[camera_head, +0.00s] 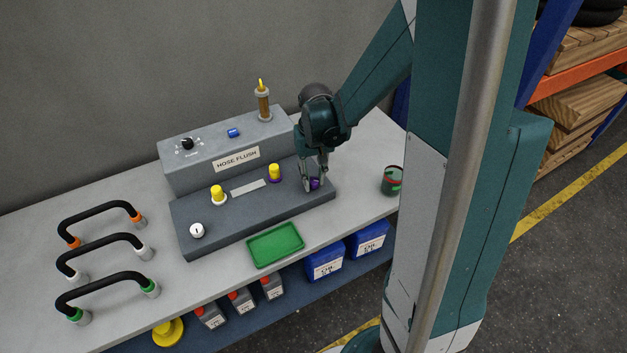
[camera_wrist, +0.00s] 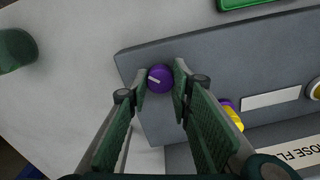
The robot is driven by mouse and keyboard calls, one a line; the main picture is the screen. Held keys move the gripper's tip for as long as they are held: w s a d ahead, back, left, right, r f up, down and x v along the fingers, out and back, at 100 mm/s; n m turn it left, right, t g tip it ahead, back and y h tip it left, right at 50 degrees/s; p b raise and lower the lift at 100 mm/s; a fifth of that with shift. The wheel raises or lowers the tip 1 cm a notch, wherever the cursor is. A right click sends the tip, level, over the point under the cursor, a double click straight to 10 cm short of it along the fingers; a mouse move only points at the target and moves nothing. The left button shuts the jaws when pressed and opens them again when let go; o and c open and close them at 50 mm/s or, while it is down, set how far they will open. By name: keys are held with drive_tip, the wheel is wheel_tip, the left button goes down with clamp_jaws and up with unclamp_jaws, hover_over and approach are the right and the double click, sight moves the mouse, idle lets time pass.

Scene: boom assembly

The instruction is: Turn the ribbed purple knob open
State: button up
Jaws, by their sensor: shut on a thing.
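The purple knob (camera_wrist: 159,78) sits on the dark grey lower step of the hose flush unit (camera_head: 252,211), near its right end. A pale pointer line shows on its top in the wrist view. My gripper (camera_wrist: 160,82) comes down over the knob with one finger on each side, shut on it. In the head view my gripper (camera_head: 312,187) hides much of the knob (camera_head: 315,183), and its ribs are too small to make out.
Two yellow-topped fittings (camera_head: 217,194) (camera_head: 274,171) and a white gauge (camera_head: 197,230) stand on the same step. A green tray (camera_head: 276,244) lies in front. A dark green can (camera_head: 392,180) stands at right. Black hoses (camera_head: 100,210) stand at left.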

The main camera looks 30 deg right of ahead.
sight(314, 180)
drive_tip(key=n+b, duration=0.1)
drive_tip(key=n, duration=0.5)
idle(0.4)
drive_tip(key=o, duration=0.9)
drive_tip(key=shift+r, duration=0.15)
wheel_tip(314, 180, up, 12)
idle(0.7)
idle(0.6)
